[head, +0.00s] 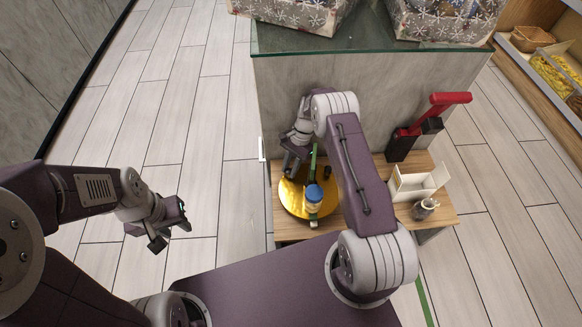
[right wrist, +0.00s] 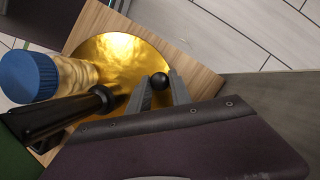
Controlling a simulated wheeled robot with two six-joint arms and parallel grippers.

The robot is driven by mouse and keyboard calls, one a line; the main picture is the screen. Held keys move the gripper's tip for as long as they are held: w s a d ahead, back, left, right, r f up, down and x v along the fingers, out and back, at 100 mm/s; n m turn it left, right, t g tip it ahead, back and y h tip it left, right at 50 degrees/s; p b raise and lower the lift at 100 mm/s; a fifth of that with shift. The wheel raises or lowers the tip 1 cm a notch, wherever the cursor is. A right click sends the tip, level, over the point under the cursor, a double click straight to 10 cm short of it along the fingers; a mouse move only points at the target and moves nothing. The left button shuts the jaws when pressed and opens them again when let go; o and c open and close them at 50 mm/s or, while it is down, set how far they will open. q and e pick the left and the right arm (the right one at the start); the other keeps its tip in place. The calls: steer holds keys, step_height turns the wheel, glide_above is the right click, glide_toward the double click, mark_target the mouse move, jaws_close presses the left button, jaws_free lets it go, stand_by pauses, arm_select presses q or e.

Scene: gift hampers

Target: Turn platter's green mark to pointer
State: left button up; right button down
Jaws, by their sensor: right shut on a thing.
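The round gold platter (head: 292,200) lies on a low wooden table and also shows in the right wrist view (right wrist: 115,48). A jar with a blue lid (head: 313,193) stands on it, beside a narrow green item (head: 313,158). The right wrist view shows the blue-lidded jar (right wrist: 30,76) next to a black bottle neck (right wrist: 70,116). My right gripper (right wrist: 161,88) is shut on a small black round knob (right wrist: 160,81) at the platter's edge. My left gripper (head: 169,227) is open and empty over the floor, far left of the table. I cannot make out the green mark or the pointer.
A grey panel with a glass-topped counter (head: 370,38) rises behind the table (head: 285,231). On the table's right are a white open box (head: 415,184), a small metallic jar (head: 424,209) and a red-and-black device (head: 430,122). Floor at left is clear.

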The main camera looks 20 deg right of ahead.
stand_by(0.5)
steer(key=c, duration=1.2)
jaws_free()
